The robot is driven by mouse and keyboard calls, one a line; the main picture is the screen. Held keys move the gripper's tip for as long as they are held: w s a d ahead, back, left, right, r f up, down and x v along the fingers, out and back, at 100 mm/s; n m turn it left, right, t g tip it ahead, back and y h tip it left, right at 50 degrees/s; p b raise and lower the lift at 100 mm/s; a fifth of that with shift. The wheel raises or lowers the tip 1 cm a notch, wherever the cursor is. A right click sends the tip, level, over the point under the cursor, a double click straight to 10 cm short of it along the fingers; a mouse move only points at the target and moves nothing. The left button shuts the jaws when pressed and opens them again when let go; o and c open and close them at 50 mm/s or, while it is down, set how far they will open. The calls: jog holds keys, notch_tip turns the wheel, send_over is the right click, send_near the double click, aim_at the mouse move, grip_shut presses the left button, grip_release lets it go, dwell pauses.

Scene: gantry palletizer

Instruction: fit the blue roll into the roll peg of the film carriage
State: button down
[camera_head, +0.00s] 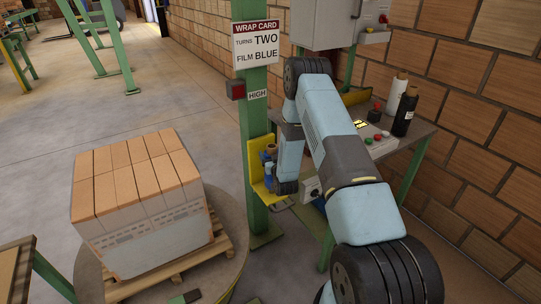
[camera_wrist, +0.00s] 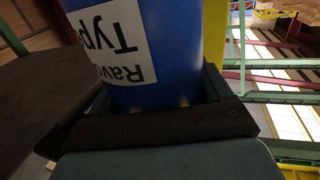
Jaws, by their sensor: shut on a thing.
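The blue roll (camera_head: 267,166) stands roughly upright in front of the yellow film carriage (camera_head: 256,170) on the green mast. Its brown core end shows at the top. In the wrist view the blue roll (camera_wrist: 172,50), with a white printed label, fills the space between the jaws. My gripper (camera_wrist: 160,92) is shut on it. In the head view my arm comes from the right and my gripper (camera_head: 277,167) is at the carriage. A yellow strip, likely the carriage (camera_wrist: 214,35), is close beside the roll. The roll peg is hidden; I cannot tell whether the roll is on it.
A wrap card (camera_head: 256,44) on the mast reads turns TWO, film BLUE. A pallet load of boxes (camera_head: 140,195) stands on a turntable at left. A bench (camera_head: 412,140) at right holds a white roll (camera_head: 396,93) and a black roll (camera_head: 405,113).

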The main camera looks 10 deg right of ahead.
jog(key=shift+f, duration=1.95)
grip_release()
jog(key=shift+f, duration=0.1)
jog(key=s, duration=1.3)
jog(key=shift+s+d, duration=0.4)
